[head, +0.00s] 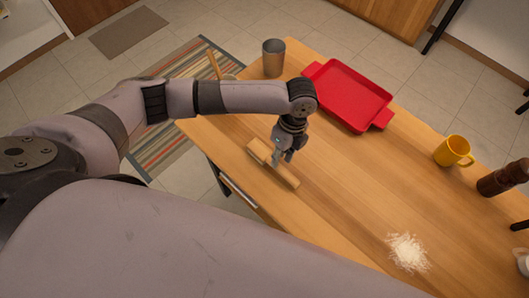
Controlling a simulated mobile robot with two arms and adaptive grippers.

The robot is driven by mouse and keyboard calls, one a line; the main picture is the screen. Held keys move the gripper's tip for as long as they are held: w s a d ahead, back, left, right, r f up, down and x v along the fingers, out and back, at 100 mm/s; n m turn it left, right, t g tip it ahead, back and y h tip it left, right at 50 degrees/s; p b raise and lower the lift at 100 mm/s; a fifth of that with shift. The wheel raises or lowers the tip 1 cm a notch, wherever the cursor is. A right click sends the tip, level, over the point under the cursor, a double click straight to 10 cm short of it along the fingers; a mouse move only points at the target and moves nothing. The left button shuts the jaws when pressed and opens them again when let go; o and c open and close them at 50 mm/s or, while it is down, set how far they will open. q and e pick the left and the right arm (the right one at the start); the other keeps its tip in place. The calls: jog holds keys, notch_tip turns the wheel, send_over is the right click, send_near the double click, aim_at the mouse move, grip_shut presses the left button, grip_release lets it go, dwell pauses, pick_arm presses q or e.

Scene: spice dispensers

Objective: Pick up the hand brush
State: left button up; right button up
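The hand brush (287,178) is a long, light wooden piece lying near the left edge of the wooden table (345,200). My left gripper (281,158) points down at the middle of the brush, and its fingers cover part of it. I cannot tell whether the fingers are closed on the brush or only around it. The underside of the brush is hidden. My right gripper is not in view.
A red tray (349,94) and a grey metal cup (273,58) stand at the far end of the table. A yellow mug (454,151) and a dark brown grinder (503,178) are on the right. White powder (407,252) lies spilled at the front. The table's middle is clear.

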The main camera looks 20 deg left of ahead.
pick_arm(q)
jog(key=shift+f, duration=0.2)
jog(key=shift+s+a+f+p, duration=0.1)
jog(key=shift+a+f+p, duration=0.1)
jog(key=shift+f+p, duration=0.15)
jog(key=f, duration=0.2)
jog(key=f+p, duration=0.1)
jog(key=shift+s+a+f, duration=0.2)
jog(key=shift+a+f, duration=0.05)
jog(key=shift+f, duration=0.35)
grip_shut()
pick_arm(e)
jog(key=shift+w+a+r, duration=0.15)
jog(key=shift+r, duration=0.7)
